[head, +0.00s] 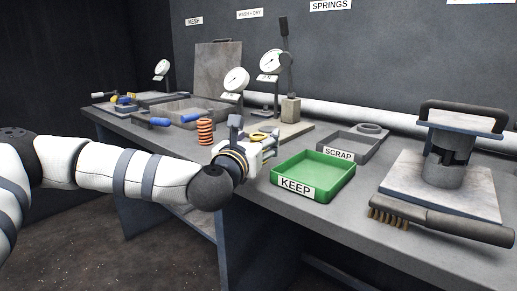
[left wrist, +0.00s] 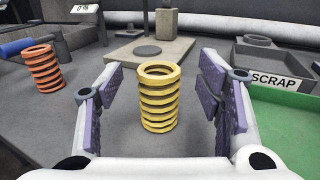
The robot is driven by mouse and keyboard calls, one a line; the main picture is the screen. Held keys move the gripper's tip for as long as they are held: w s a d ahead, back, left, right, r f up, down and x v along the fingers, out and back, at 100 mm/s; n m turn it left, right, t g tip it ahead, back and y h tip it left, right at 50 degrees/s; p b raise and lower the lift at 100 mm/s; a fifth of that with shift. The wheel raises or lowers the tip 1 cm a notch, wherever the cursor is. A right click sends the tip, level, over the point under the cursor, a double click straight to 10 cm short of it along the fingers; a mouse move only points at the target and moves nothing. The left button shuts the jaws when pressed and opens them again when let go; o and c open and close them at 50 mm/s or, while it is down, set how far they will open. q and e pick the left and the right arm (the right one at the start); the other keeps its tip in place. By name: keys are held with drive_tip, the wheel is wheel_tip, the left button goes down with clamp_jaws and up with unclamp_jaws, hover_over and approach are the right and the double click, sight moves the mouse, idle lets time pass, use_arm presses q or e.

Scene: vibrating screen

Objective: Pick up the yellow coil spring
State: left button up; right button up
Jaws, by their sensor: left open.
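The yellow coil spring (left wrist: 159,98) stands upright on the bench in the left wrist view. My left gripper (left wrist: 163,95) is open, with its purple-padded fingers showing to the left and right of the spring and gaps on both sides. I cannot tell exactly how deep the spring is between the fingertips. In the head view the gripper (head: 262,147) is low over the bench and hides most of the spring; only a bit of its yellow top (head: 258,137) shows. My right gripper is not in view.
An orange coil spring (head: 206,132) stands to the left, also in the left wrist view (left wrist: 44,69). The green KEEP tray (head: 335,184) is close on the right, with the grey SCRAP tray (head: 366,147) behind it. A dial gauge stand (head: 290,109) is behind. A wire brush (head: 440,219) lies far right.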

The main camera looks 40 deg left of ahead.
use_arm(q)
drive_tip(key=c, duration=1.4)
